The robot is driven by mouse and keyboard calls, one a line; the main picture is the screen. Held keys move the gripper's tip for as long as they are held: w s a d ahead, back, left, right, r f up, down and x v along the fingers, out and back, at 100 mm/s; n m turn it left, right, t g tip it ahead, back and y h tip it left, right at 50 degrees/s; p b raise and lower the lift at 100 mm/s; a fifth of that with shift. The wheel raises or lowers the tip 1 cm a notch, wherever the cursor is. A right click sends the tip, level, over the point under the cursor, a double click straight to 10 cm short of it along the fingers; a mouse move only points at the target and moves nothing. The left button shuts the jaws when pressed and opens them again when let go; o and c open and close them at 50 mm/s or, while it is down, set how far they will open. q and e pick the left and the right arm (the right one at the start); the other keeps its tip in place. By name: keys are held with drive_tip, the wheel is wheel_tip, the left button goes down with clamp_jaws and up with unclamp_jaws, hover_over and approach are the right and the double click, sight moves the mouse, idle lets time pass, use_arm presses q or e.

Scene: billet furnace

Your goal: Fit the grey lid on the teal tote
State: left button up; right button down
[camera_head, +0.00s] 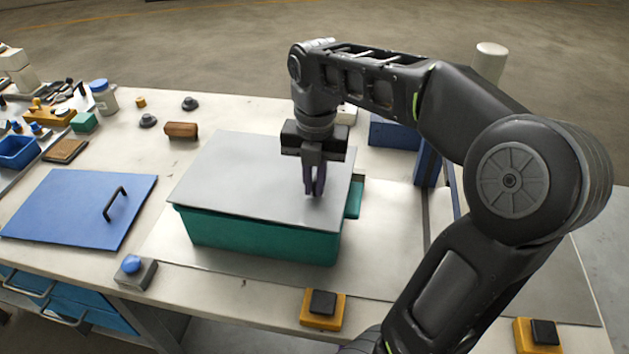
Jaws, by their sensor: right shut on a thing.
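The grey lid (230,175) is a flat plate lying over the teal tote (260,240) in the middle of the table. It covers the tote's top, and its left front corner reaches slightly past the tote wall. I cannot tell whether it is fully seated. A teal grip of the tote shows at its right end. My right gripper (314,192) points down over the right part of the lid, its fingers shut close together. What they hold is hidden, likely a handle on the lid. My left gripper is not in view.
A blue panel with a black handle (80,208) lies at left. Buttons on blocks, a grey one with blue top (135,270) and a yellow one (322,309), stand along the front edge. A brown block (182,130) and knobs lie behind. A blue bin (396,132) stands back right.

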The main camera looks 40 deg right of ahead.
drive_tip(key=shift+a+f, duration=0.1)
drive_tip(key=shift+f, duration=0.35)
idle(0.5)
drive_tip(key=c, duration=1.4)
unclamp_jaws()
drive_tip(key=shift+c, duration=0.2)
drive_tip(key=shift+r, duration=0.15)
wheel_tip(320, 180, up, 7)
drive_tip(key=p, duration=0.5)
